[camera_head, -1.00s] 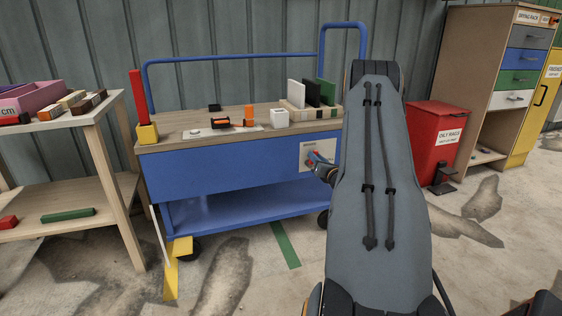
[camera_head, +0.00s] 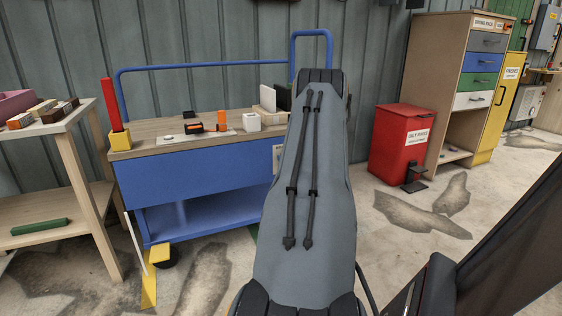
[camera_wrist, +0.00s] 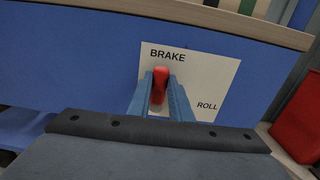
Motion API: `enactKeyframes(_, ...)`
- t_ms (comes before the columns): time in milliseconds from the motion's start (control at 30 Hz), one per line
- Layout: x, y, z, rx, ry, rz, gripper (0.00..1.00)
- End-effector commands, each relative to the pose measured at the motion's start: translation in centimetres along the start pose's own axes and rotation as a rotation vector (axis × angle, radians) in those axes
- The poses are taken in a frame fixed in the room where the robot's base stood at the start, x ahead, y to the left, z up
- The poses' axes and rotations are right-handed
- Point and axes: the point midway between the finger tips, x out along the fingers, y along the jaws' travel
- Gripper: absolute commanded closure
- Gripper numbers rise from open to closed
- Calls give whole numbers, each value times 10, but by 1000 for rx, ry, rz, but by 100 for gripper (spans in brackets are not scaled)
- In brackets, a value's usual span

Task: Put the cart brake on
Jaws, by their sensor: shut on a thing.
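The blue cart (camera_head: 190,182) with a wooden top stands against the wall in the head view. Its front carries a white plate (camera_wrist: 207,72) with "BRAKE" at the upper left and "ROLL" at the lower right. A red lever handle (camera_wrist: 160,84) stands upright in the wrist view, its top just below the word BRAKE. My gripper (camera_wrist: 159,92) is shut on this handle, one blue finger on each side. The lever's lower part and pivot are hidden. In the head view my arm hides the gripper, the lever and most of the plate.
A wooden rack (camera_head: 75,165) stands left of the cart. A yellow wheel part (camera_head: 159,252) and yellow floor strip (camera_head: 149,291) are at the cart's lower left. A red bin (camera_head: 395,148) and a drawer cabinet (camera_head: 437,100) stand right. Floor between them is open.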

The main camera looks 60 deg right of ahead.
Motion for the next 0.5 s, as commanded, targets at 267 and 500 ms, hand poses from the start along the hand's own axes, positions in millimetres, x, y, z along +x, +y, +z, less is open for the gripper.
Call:
enactKeyframes(267, 0, 0, -1, -1, 1, -1, 70)
enactKeyframes(500, 0, 2, 0, 0, 1, 1, 62)
